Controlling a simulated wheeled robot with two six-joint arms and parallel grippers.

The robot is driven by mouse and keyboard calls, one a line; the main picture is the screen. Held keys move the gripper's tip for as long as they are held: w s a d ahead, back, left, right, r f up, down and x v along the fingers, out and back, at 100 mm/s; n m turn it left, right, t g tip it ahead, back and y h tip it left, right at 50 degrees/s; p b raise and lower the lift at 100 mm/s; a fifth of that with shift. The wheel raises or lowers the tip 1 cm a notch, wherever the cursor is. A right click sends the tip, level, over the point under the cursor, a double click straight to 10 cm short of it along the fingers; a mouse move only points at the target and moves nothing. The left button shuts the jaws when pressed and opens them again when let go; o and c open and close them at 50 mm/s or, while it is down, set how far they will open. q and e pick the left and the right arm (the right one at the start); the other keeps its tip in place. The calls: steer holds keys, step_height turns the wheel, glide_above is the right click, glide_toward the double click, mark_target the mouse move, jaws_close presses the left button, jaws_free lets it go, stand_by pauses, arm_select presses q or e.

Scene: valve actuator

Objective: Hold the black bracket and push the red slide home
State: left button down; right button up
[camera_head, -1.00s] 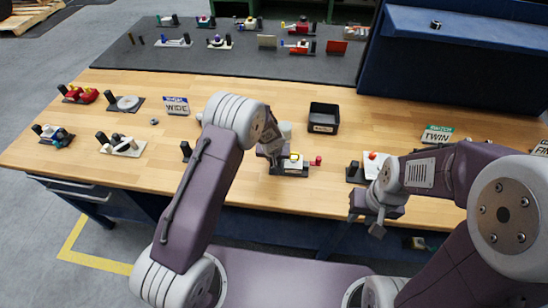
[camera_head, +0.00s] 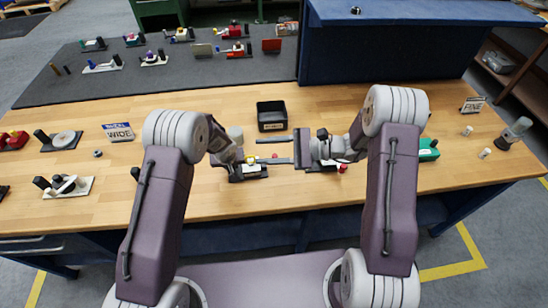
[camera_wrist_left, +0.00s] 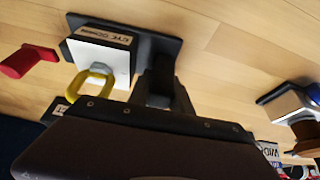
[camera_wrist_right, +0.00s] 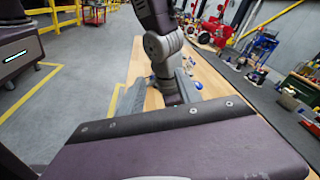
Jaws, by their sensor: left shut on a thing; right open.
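The valve unit (camera_head: 247,174) stands on the wooden bench. In the left wrist view it has a black base, a white block (camera_wrist_left: 100,55) and a yellow loop (camera_wrist_left: 92,82). The red slide (camera_wrist_left: 25,62) sits off the block's outer end, its short stem towards the block. My left gripper (camera_wrist_left: 163,80) is shut on the upright black bracket (camera_wrist_left: 160,62) at the other end. My right gripper (camera_head: 258,151) is open, its two fingers pointing left over the unit's right side. The right wrist view shows my left arm between the open fingers.
A black bin (camera_head: 271,116) stands behind the unit. Another unit with a red part (camera_head: 342,168) is partly hidden by my right gripper. More units and the WIDE sign (camera_head: 118,131) are on the left. The bench front by the unit is clear.

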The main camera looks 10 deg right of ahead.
steer(key=w+d+f+m+t, duration=0.6)
steer(key=d+f, duration=0.1)
steer(key=s+d+f+m+t+h, duration=0.1)
steer(key=f+m, duration=0.1)
steer(key=f, duration=0.1)
steer(key=s+d+f+m+t+h, duration=0.1)
steer(key=d+f+m, duration=0.1)
steer(key=f, duration=0.2)
steer(key=s+d+f+m+t+h, duration=0.1)
steer(key=d+f, duration=0.1)
steer(key=f, duration=0.1)
steer(key=shift+s+d+f+m, duration=0.15)
steer(key=shift+s+f+m, duration=0.05)
steer(key=shift+f+m, duration=0.2)
steer(key=shift+d, duration=0.25)
steer(key=x, duration=1.2)
steer(key=shift+w+r, duration=0.1)
steer(key=shift+r, duration=0.1)
jaws_close()
